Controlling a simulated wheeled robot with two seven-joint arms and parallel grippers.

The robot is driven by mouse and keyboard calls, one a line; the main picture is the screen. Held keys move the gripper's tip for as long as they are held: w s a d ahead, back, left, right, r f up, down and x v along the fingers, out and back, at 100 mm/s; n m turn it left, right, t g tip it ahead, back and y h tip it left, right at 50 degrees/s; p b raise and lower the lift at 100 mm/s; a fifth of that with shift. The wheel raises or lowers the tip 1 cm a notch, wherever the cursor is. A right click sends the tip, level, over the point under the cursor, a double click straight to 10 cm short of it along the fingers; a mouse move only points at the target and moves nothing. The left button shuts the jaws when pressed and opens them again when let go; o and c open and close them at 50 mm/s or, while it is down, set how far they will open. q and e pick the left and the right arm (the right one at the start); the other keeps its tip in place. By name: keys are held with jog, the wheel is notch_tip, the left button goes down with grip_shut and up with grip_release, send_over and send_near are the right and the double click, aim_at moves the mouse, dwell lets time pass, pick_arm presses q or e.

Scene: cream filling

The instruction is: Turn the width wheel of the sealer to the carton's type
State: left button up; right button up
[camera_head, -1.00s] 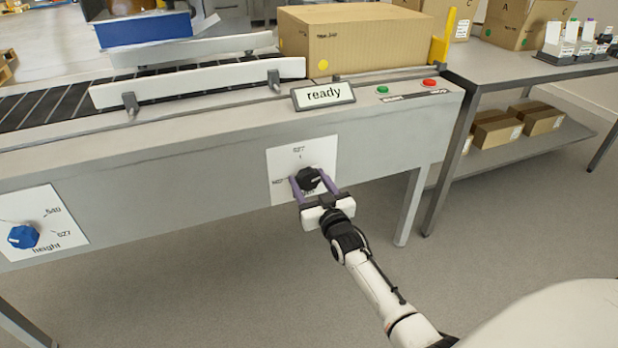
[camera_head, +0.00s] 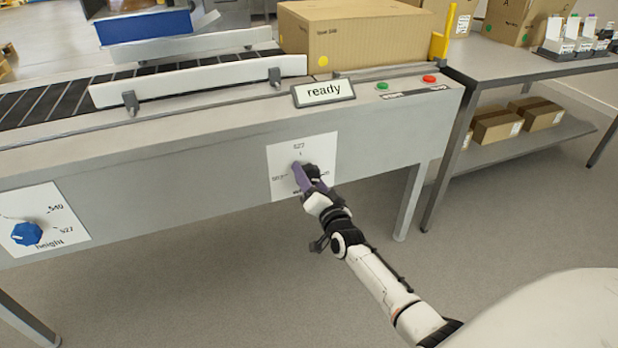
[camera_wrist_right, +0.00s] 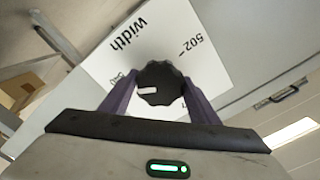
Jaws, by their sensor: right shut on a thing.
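The black width wheel (camera_head: 311,172) sits on a white dial plate (camera_head: 288,158) on the sealer's front panel. My right gripper (camera_head: 306,177) is shut on this wheel, its purple fingers on either side of it. In the right wrist view the wheel (camera_wrist_right: 160,83) shows a white pointer mark, with "width" and "502" printed on the plate (camera_wrist_right: 205,72); other numbers are partly hidden. The carton (camera_head: 355,40) stands on the sealer at the conveyor's end, with a yellow dot and small print too blurred to read surely. My left gripper is out of view.
A blue height wheel (camera_head: 26,233) is on a second plate at the left. A "ready" sign (camera_head: 323,90), a green button (camera_head: 382,85) and a red button (camera_head: 429,78) are on the sealer's top edge. A side table (camera_head: 500,62) stands at the right.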

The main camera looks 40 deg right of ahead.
jog(key=shift+m, duration=0.5)
jog(key=o, duration=1.1)
jog(key=shift+c, duration=0.2)
pick_arm(q)
jog(key=p, duration=0.1)
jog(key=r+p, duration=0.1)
jog(key=p, duration=0.1)
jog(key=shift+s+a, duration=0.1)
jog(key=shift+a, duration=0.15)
pick_arm(e)
jog(key=v, duration=1)
jog(key=shift+s, duration=0.2)
